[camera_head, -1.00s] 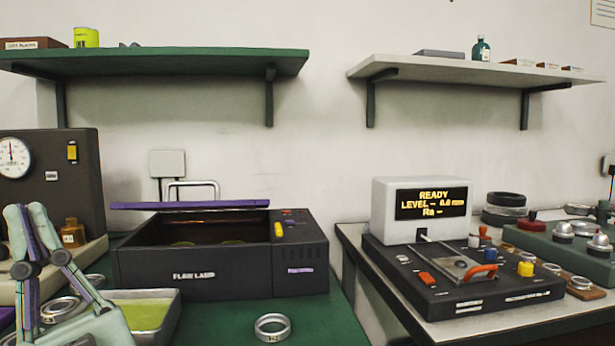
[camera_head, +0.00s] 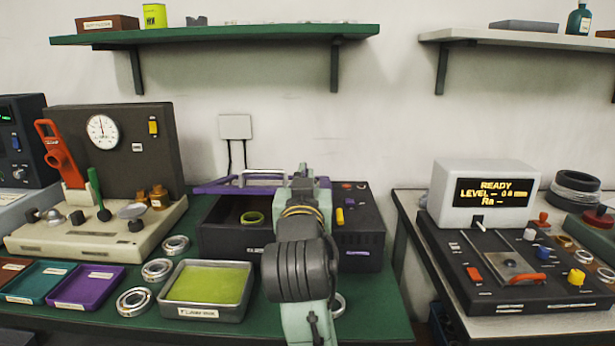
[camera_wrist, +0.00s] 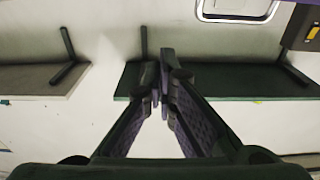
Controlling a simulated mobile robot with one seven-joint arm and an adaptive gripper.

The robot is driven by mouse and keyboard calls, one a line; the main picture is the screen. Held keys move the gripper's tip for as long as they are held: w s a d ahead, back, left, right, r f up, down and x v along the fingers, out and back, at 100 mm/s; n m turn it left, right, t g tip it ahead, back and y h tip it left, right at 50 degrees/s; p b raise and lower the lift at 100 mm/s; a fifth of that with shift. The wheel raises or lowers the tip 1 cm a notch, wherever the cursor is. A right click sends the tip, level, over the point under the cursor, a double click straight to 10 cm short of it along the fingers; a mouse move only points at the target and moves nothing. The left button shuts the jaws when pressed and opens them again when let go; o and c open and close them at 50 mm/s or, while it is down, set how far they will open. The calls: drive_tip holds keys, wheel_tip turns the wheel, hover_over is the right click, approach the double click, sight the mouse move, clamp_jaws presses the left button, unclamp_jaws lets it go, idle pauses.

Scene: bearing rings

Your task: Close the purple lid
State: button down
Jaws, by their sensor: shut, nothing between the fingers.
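The purple lid (camera_head: 213,188) stands open above the dark lamp box (camera_head: 225,240), seen nearly edge-on in the head view. A pale metal handle (camera_head: 255,178) shows just above it. My gripper (camera_head: 304,173) is in front of the box's right part, and my arm hides part of the lid and box. In the wrist view, my gripper's fingers (camera_wrist: 162,78) are shut and empty, with the wall and shelves beyond. The metal handle (camera_wrist: 240,8) shows at the wrist view's top, apart from the fingers. I cannot tell whether my gripper touches the lid.
A yellow-green ring (camera_head: 252,217) is inside the box. A tray with a green pad (camera_head: 205,283) and several metal rings stand in front and to the left. A gauge stand (camera_head: 70,228) is at left. A green shelf (camera_head: 230,36) is above. A tester (camera_head: 500,262) is at right.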

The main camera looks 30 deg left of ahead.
drive_tip(key=f+p+x, duration=0.1)
drive_tip(key=p+x, duration=0.1)
drive_tip(key=x, duration=0.6)
drive_tip(key=shift+s+d+f, duration=0.25)
drive_tip(key=shift+s+f, duration=0.15)
drive_tip(key=shift+f, duration=0.35)
drive_tip(key=shift+s+d+f, duration=0.25)
drive_tip(key=shift+s+f, duration=0.2)
drive_tip(key=shift+f, duration=0.3)
wheel_tip(320, 180, down, 9)
drive_tip(key=s+t+y+b, duration=0.1)
drive_tip(key=b, duration=1)
drive_tip(key=shift+s+d+t, duration=0.4)
drive_tip(key=shift+d, duration=0.1)
drive_tip(key=shift+f, duration=0.2)
